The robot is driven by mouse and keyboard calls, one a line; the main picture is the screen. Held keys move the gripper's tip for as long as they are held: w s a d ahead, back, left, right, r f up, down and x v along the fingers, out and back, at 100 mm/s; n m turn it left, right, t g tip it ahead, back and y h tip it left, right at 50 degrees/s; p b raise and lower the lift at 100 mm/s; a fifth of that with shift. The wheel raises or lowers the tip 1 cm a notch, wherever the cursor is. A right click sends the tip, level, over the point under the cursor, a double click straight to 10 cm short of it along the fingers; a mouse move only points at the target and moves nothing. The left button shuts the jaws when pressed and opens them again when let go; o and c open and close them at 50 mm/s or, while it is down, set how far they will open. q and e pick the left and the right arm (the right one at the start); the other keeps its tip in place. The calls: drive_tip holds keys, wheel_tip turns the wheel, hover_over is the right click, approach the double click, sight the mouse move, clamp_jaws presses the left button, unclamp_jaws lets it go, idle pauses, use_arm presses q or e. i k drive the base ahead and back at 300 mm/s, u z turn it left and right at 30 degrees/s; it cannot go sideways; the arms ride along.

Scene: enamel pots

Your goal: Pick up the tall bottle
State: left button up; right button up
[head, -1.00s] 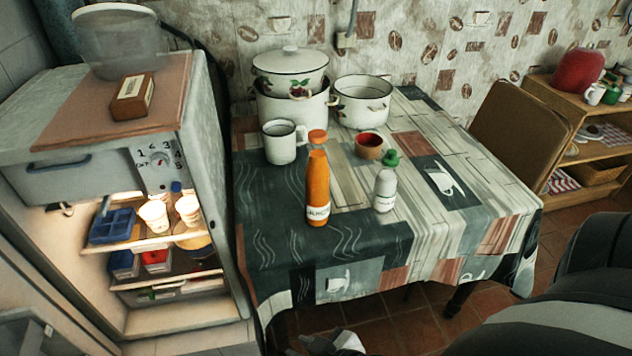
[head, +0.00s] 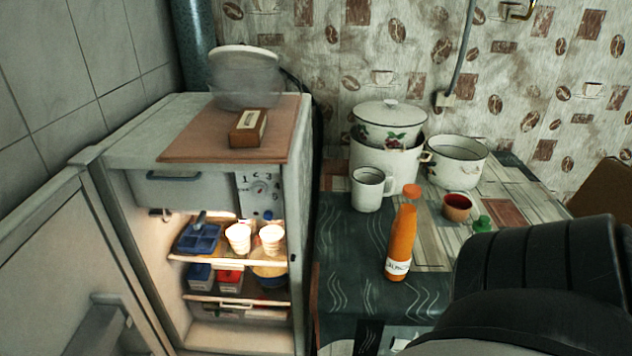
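The tall bottle (head: 401,240) is orange with an orange cap and a white label near its base. It stands upright on the table, right of the fridge and in front of the white mug (head: 368,190). Nothing is holding it. Neither of my grippers shows in the head view. A dark and grey link of my arm fills the lower right and covers part of the table close to the bottle's right.
A lidded pot stack (head: 388,125), an open pot (head: 455,160) and a red-brown bowl (head: 457,207) stand behind the bottle. A green cap (head: 482,223) shows above my arm. The open fridge (head: 160,220) stands left. Patterned cloth (head: 345,265) left of the bottle is clear.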

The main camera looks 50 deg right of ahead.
sight(403, 233)
drive_tip(key=u, duration=0.7)
drive_tip(key=k, duration=0.95)
drive_tip(key=z, duration=1.5)
